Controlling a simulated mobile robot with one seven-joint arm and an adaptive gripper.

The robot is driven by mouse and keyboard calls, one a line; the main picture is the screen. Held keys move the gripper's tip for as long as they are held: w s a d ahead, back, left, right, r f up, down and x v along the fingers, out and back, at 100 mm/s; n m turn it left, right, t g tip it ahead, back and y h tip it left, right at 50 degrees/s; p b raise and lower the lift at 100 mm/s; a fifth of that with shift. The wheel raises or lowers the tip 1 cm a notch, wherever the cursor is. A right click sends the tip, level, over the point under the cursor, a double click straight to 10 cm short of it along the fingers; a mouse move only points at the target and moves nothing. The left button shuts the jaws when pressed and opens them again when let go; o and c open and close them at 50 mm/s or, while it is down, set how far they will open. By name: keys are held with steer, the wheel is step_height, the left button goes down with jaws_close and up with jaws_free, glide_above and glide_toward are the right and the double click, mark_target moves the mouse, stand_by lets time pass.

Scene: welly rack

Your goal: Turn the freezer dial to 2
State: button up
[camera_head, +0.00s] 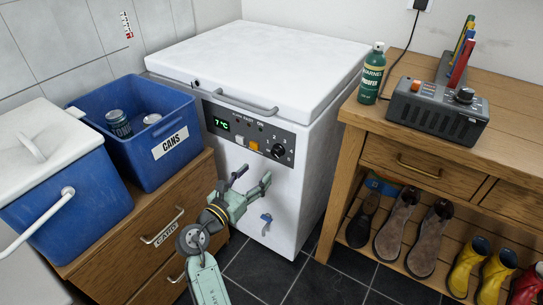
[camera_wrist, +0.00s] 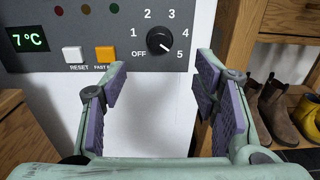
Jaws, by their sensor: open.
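The freezer (camera_head: 345,130) is a white chest with its lid down and a dark control panel on its front. The black freezer dial (camera_head: 278,151) sits at the right of the panel. In the wrist view the dial (camera_wrist: 160,39) has OFF and numbers 1 to 5 around it, and its white mark points to the lower right, toward 5. My gripper (camera_head: 252,178) is open and empty in front of the panel, a little below the dial. In the wrist view its fingers (camera_wrist: 160,75) stand apart on either side below the dial, not touching it.
The panel has a green 7 °C display (camera_wrist: 30,39), a white RESET button (camera_wrist: 74,54) and an orange button (camera_wrist: 105,54). A blue cans bin (camera_head: 190,115) stands left on a wooden cabinet. A wooden bench (camera_head: 420,155) with shoes and boots below stands right.

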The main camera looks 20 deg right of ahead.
mark_target(275, 154)
steer(key=p+x, duration=0.1)
steer(key=x, duration=0.9)
steer(key=shift+w+d, duration=0.15)
steer(key=c, duration=1.2)
